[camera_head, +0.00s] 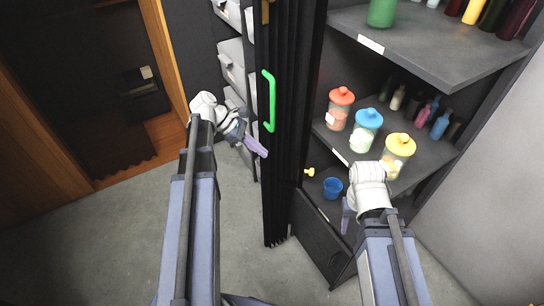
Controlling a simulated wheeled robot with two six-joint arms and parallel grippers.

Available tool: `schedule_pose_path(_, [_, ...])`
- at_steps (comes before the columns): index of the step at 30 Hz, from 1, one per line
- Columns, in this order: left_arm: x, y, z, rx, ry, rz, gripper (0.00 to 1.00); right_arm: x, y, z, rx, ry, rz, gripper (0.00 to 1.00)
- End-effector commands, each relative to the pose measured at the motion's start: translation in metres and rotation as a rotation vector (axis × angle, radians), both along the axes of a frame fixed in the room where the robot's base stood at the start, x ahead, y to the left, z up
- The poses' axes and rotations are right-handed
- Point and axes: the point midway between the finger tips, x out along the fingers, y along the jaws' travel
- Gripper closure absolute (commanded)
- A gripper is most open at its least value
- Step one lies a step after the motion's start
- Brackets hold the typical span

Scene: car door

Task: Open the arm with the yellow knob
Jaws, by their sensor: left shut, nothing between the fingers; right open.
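A small yellow knob (310,172) shows just right of the dark folding door (282,215), at the lower left of the shelf unit. I cannot tell what arm it is fixed to. A green handle (268,100) stands upright on the door. My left gripper (258,149) is shut and empty, in front of the door's left side, below the green handle and left of the knob. My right gripper (347,216) is open and points down, below and to the right of the knob, apart from it. Its fingers are seen edge-on.
The shelf unit (415,45) holds jars with red, blue and yellow lids and several bottles. A blue cup (332,188) stands low, close above my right gripper. A dark panel (322,240) stands below it. Grey drawers (232,62) are behind the door. The floor (110,235) at left is clear.

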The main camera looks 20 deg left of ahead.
Motion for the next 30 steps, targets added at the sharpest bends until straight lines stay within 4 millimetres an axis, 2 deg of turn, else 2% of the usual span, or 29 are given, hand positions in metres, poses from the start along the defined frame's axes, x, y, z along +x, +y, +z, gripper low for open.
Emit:
schedule_pose_path(1, [0.000, -0.007, -0.013, 0.000, 0.000, -0.003, 1.00, 0.000, 0.000, -0.013, 0.000, 0.000, 0.000, 0.50])
schedule_pose_path(3, [0.002, -0.017, -0.024, 0.000, -0.001, -0.005, 1.00, 0.000, 0.000, -0.024, 0.000, 0.000, 0.000, 0.50])
schedule_pose_path(13, [0.011, -0.059, -0.066, 0.000, -0.001, -0.004, 1.00, 0.000, 0.000, -0.066, 0.000, 0.000, 0.000, 0.50])
schedule_pose_path(15, [0.013, -0.070, -0.060, 0.000, -0.001, -0.006, 1.00, 0.000, 0.000, -0.060, 0.000, 0.000, 0.000, 0.50])
schedule_pose_path(21, [0.017, -0.090, -0.060, 0.001, 0.000, -0.004, 1.00, 0.000, 0.000, -0.060, 0.000, 0.000, 0.000, 0.50])
schedule_pose_path(30, [0.019, -0.098, -0.060, 0.001, -0.001, -0.001, 1.00, 0.000, 0.000, -0.060, 0.000, 0.000, 0.000, 0.50])
